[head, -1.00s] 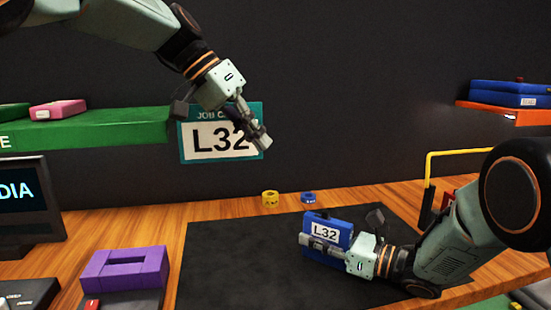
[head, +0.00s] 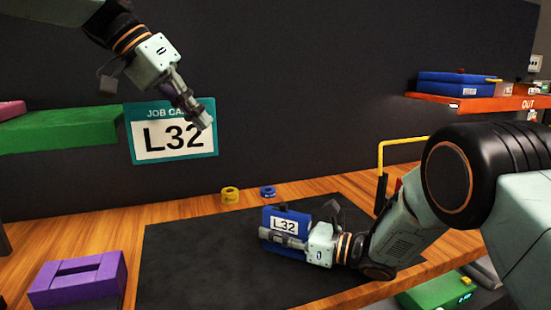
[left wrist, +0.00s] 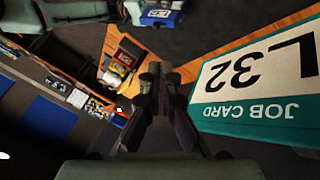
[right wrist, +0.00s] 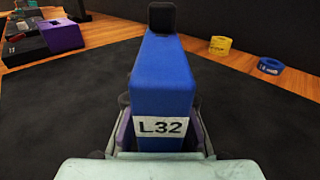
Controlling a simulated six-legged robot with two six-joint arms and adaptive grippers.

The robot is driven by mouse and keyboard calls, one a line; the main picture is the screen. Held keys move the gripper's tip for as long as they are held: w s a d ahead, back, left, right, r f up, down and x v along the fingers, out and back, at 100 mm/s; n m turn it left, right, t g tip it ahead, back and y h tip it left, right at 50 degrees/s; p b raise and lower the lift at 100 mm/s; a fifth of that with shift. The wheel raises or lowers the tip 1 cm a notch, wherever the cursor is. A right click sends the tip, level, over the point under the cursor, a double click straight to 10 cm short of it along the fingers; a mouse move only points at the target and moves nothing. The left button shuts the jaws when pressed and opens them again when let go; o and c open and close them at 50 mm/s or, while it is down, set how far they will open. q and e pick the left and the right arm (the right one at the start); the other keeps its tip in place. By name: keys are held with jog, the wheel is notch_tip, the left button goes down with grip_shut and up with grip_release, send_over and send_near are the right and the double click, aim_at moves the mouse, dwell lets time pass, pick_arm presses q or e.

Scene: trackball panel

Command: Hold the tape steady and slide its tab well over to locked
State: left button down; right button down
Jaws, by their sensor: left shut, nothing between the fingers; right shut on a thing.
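The blue tape (head: 286,223), labelled L32, stands on edge over the dark mat. My right gripper (head: 283,240) is shut on it from the right side. In the right wrist view the blue tape (right wrist: 162,90) rises between the fingers, with a small black piece (right wrist: 162,17) at its far top end. I cannot tell whether that piece is the tab. My left gripper (head: 203,115) is shut and empty, up in the air in front of the job card, well above the tape. Its closed fingertips also show in the left wrist view (left wrist: 161,78).
The job card (head: 174,158) reading L32 hangs on the dark wall. A yellow roll (head: 230,195) and a blue roll (head: 268,191) lie behind the mat (head: 190,280). A purple block (head: 80,285) is at left. An orange shelf (head: 480,101) is at right.

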pick_arm(q)
jog(key=d+r+v, duration=0.1)
jog(key=v, duration=0.8)
jog(key=shift+w, duration=0.2)
dwell(0.4)
jog(key=shift+d+f, duration=0.1)
jog(key=shift+f, duration=0.05)
pick_arm(e)
jog(key=c, duration=1.1)
grip_release()
jog(key=shift+c, duration=0.2)
jog(key=shift+d, duration=0.1)
jog(key=v, duration=1.2)
jog(key=o, duration=0.3)
